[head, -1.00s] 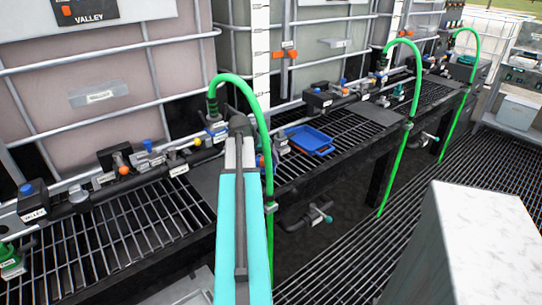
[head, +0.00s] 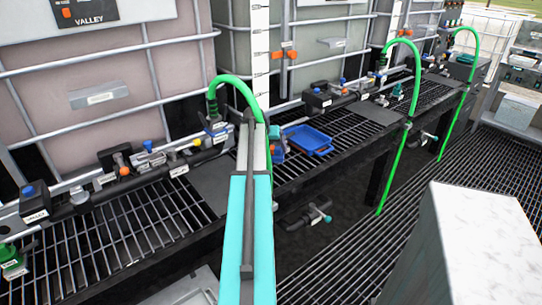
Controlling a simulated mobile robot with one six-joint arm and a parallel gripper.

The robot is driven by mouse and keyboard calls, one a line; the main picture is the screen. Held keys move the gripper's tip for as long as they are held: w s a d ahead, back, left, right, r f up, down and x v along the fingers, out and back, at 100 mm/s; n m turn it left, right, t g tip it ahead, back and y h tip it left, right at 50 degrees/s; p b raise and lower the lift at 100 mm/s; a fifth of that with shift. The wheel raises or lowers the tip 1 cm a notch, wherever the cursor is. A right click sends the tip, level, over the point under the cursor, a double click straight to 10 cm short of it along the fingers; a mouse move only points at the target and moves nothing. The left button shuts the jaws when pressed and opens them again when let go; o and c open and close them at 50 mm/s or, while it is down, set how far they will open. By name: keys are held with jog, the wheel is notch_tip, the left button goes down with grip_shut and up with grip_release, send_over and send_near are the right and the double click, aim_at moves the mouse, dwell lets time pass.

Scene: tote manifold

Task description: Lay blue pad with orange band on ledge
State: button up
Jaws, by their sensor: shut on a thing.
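My gripper is hidden behind my own turquoise and grey arm, which rises from the bottom middle of the head view. Its fingers and anything between them do not show.
A green hose (head: 240,84) arches over my arm's far end. Black pipes and valves (head: 125,185) run along the back of the ledge, before large caged tanks (head: 100,97). Bare grating (head: 140,225) is free at left. A pale box (head: 485,245) stands at front right.

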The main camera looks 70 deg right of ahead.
aim_at(270, 154)
jog(key=shift+f, duration=1.75)
jog(key=o, duration=1)
jog(key=shift+a+r, duration=0.1)
jog(key=shift+r, duration=0.05)
jog(key=shift+v, duration=5.85)
